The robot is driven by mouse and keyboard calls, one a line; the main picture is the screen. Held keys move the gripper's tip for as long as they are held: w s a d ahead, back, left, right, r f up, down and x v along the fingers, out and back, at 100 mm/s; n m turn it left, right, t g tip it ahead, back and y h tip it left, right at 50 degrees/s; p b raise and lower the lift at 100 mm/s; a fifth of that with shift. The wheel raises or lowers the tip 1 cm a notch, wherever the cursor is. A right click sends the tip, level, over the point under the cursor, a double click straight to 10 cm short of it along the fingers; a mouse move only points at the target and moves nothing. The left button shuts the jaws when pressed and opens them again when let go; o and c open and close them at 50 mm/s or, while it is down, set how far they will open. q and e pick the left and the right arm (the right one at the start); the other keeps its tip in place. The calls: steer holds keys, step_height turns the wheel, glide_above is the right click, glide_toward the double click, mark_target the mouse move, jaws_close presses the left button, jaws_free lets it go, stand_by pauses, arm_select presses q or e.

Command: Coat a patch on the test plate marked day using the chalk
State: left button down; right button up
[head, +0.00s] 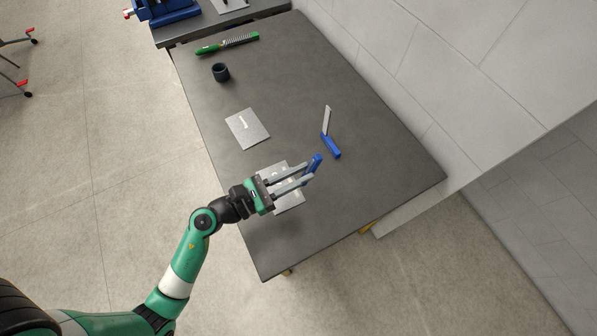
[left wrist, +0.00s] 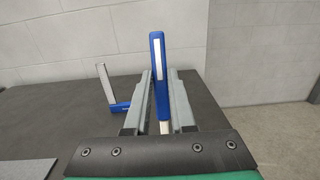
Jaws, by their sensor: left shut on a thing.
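My left gripper (head: 308,173) is shut on the chalk (head: 315,163), a blue stick with a white label. In the left wrist view the chalk (left wrist: 159,60) stands upright between the fingers, with a pale tip at its lower end. The gripper is over a light grey plate (head: 291,199), partly hidden by the fingers. I cannot tell whether the chalk touches anything. A second grey plate (head: 247,128) with white lettering lies farther back on the table. The lettering is too small to read, so I cannot tell which plate is marked day. My right gripper is not in view.
An opened blue-handled folding tool (head: 331,147) lies on the dark table (head: 300,80), right of the plates; it also shows in the left wrist view (left wrist: 118,107). A dark cup (head: 220,73) and green-handled brush (head: 228,43) are at the back. A wall (head: 400,50) borders the right side.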

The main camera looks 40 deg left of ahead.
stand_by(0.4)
arm_select(q)
steer(key=m+b, duration=0.1)
steer(key=b, duration=0.1)
steer(key=s+d+f+m+h+b, duration=0.1)
steer(key=shift+m+h+b, duration=0.3)
steer(key=shift+m+b, duration=0.1)
